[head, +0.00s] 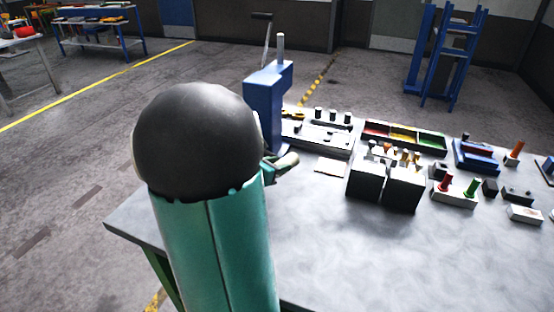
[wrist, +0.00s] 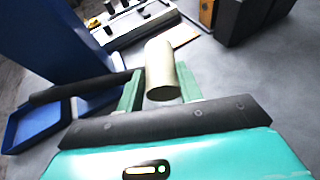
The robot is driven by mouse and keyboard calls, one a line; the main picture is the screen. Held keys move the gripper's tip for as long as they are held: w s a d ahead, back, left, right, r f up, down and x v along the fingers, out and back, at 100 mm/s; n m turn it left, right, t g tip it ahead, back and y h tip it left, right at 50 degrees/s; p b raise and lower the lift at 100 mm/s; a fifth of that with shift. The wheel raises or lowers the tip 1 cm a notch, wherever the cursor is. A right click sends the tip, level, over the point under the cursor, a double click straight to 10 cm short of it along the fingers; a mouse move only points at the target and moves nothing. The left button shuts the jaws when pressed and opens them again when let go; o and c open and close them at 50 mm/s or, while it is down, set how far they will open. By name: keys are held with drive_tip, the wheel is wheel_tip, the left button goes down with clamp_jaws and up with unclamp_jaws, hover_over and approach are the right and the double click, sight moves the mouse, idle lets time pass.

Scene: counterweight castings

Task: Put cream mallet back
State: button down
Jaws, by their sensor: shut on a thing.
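The cream mallet's pale cylindrical head (wrist: 160,70) sits between the two green fingers of my gripper (wrist: 159,88), which is shut on it. A dark rod (wrist: 85,88) runs left from behind the left finger; it looks like the handle, but the join is hidden. In the head view the cream head (head: 288,160) sticks out to the right of my gripper (head: 271,166), above the table's left part. My own arm hides the rest of the mallet and most of the gripper there.
A blue press (head: 262,95) stands close behind my gripper, with a blue tray (wrist: 38,128) at its foot. A grey tool holder (head: 318,133), dark blocks (head: 366,182) and a coloured bin tray (head: 404,136) lie to the right. The front of the table (head: 370,255) is clear.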

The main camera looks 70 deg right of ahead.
drive_tip(key=shift+w+d+f, duration=0.1)
drive_tip(key=shift+w+d, duration=0.05)
drive_tip(key=shift+d, duration=0.3)
drive_tip(key=shift+a+f, duration=0.15)
drive_tip(key=shift+f, duration=3.15)
drive_tip(key=shift+f, duration=0.6)
drive_tip(key=c, duration=0.8)
unclamp_jaws()
drive_tip(key=shift+c, duration=0.2)
drive_tip(key=shift+f, duration=0.15)
